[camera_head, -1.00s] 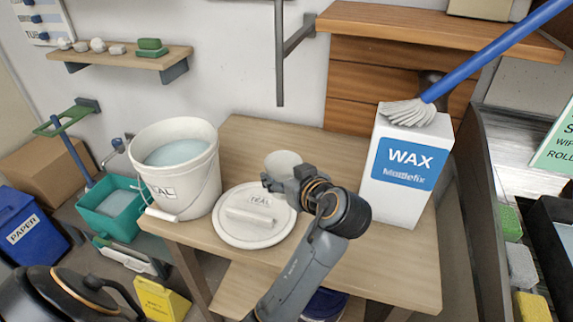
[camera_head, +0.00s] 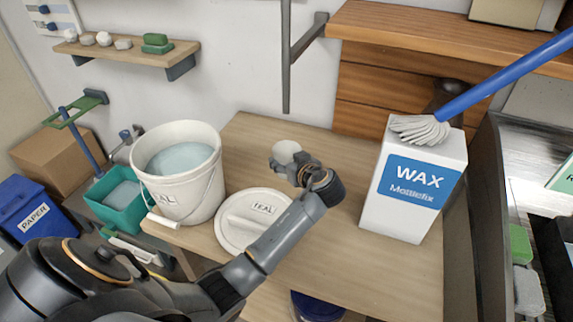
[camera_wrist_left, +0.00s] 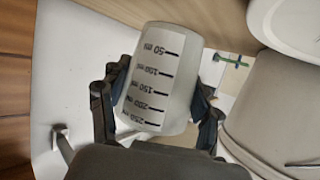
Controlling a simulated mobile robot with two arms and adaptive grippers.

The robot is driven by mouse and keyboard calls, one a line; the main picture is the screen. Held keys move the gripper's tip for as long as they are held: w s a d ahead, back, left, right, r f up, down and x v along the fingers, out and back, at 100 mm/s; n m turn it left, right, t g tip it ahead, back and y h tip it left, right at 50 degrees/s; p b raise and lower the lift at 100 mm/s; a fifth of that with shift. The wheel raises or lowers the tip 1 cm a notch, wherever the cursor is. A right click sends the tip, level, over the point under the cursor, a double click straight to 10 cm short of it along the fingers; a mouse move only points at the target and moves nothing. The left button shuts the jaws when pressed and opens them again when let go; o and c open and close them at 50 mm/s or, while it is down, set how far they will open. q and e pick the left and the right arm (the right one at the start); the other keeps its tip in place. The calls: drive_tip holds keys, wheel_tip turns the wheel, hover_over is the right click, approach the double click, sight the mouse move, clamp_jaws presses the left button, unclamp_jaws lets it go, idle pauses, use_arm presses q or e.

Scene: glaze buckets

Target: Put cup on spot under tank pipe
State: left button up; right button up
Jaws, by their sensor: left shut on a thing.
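A small pale cup (camera_head: 286,151) is held between the fingers of my left gripper (camera_head: 284,166), over the back middle of the wooden table. In the left wrist view the cup (camera_wrist_left: 157,80) has a translucent body with printed ml marks. The gripper's two dark fingers (camera_wrist_left: 157,98) press on opposite sides of it. I cannot tell whether its base touches the table. A small tap-like pipe (camera_head: 126,137) shows at the left behind the bucket; I cannot tell whether it is the tank pipe. No marked spot is clear. My right gripper is not in view.
A white bucket (camera_head: 203,196) of pale glaze stands at the table's left, with its TEAL lid (camera_head: 232,235) beside it. A WAX box (camera_head: 404,215) with a blue-handled brush (camera_head: 488,86) on top stands right. Bare tabletop (camera_head: 350,262) lies between lid and box.

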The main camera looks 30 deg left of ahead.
use_arm(q)
drive_tip(key=shift+w+a+f, duration=0.3)
drive_tip(key=shift+f, duration=0.15)
drive_tip(key=f, duration=0.1)
drive_tip(key=f+p, duration=0.1)
drive_tip(key=f, duration=0.1)
drive_tip(key=shift+w+a+p, duration=0.15)
drive_tip(key=shift+w+p, duration=0.05)
drive_tip(key=shift+p, duration=0.1)
drive_tip(key=shift+f, duration=0.3)
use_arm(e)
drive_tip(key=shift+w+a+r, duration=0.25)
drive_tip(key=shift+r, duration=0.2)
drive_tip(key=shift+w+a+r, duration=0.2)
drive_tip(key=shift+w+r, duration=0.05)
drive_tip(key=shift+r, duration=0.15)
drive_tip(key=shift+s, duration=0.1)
use_arm(q)
drive_tip(key=shift+f, duration=0.2)
drive_tip(key=o, duration=1)
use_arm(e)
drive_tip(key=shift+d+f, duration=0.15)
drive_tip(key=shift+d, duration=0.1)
